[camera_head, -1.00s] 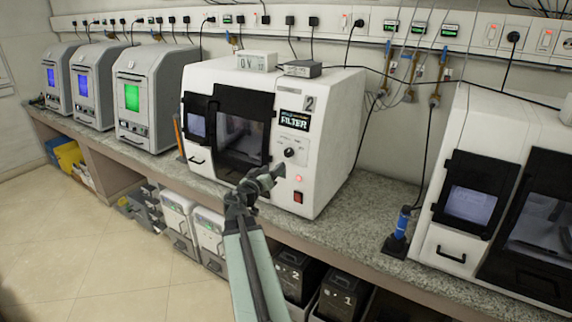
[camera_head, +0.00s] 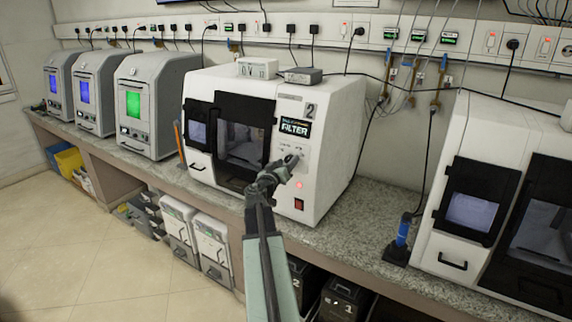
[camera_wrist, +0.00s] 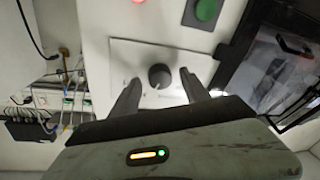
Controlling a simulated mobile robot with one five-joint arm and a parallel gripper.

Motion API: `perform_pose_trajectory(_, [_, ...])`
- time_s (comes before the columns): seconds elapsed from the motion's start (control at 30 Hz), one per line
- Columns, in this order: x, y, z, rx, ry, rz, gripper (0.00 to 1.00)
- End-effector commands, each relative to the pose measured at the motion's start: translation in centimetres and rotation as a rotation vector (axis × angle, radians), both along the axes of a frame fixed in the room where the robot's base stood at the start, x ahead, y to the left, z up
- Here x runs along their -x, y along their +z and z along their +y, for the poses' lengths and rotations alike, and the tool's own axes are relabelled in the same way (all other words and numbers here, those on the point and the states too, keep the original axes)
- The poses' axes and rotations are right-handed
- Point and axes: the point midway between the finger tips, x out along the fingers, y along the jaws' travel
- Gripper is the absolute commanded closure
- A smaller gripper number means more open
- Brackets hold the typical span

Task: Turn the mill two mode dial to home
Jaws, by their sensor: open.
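Mill two (camera_head: 328,130) is a white machine marked with a 2, standing on the counter; its display reads FILTER. Its mode dial (camera_wrist: 160,76) is a dark round knob on a light panel in the wrist view. The marks around the dial are too small to read. My gripper (camera_wrist: 162,92) is open, with one finger on each side of the dial and apart from it. In the head view my gripper (camera_head: 285,168) is in front of the dial panel and hides most of the dial.
A red light (camera_head: 298,184) and a red switch (camera_head: 298,204) are below the dial. In the wrist view a green button (camera_wrist: 207,10) is near the panel. A black-framed door (camera_head: 243,140) is left of the dial. Another white machine (camera_head: 440,215) stands at right.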

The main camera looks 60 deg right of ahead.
Motion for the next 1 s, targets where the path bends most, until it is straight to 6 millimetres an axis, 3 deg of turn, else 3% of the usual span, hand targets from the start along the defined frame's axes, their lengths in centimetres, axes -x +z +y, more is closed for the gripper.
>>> perform_pose_trajectory(0.03, [0.01,0.0,0.02,0.0,0.0,0.0,0.46])
perform_pose_trajectory(0.23, [0.02,-0.01,0.03,0.0,0.0,0.0,1.0])
perform_pose_trajectory(1.0, [0.06,0.13,-0.13,0.001,0.006,0.042,1.0])
